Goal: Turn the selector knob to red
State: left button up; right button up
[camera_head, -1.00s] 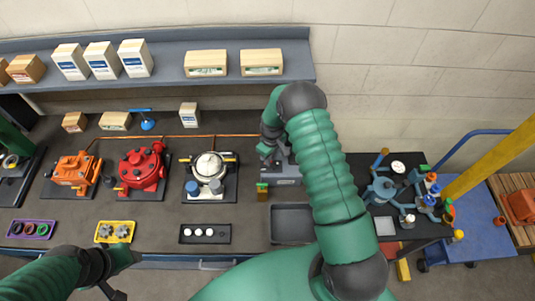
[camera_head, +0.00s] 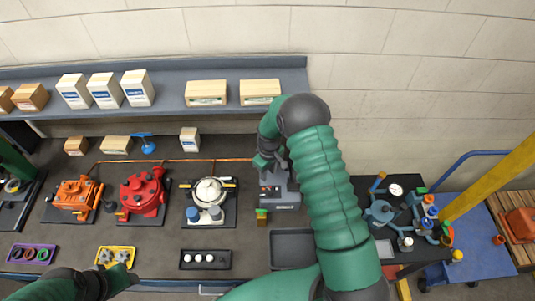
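A grey control box (camera_head: 284,198) stands on the bench near the middle. Small dark and red details show on its face, but the selector knob is too small to make out. My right gripper (camera_head: 267,162) is at the back upper edge of this box, with my green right arm reaching over from the right. Its fingers are small and dark, and I cannot tell whether they are open or touching the box.
A red motor (camera_head: 143,190), an orange motor (camera_head: 75,196) and a white-topped motor (camera_head: 209,190) stand left of the box. An empty dark tray (camera_head: 291,249) lies in front of it. A shelf (camera_head: 165,110) runs above the bench. A blue cart (camera_head: 480,255) is at the right.

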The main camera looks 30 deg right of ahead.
pick_arm(q)
jog(key=s+b+x, duration=0.1)
jog(key=b+x, duration=0.5)
jog(key=shift+s+d+f, duration=0.2)
jog(key=shift+d, duration=0.25)
pick_arm(e)
notch_tip(320, 180, up, 27)
jog(key=shift+s+r, duration=0.15)
jog(key=shift+s, duration=0.1)
dwell(0.3)
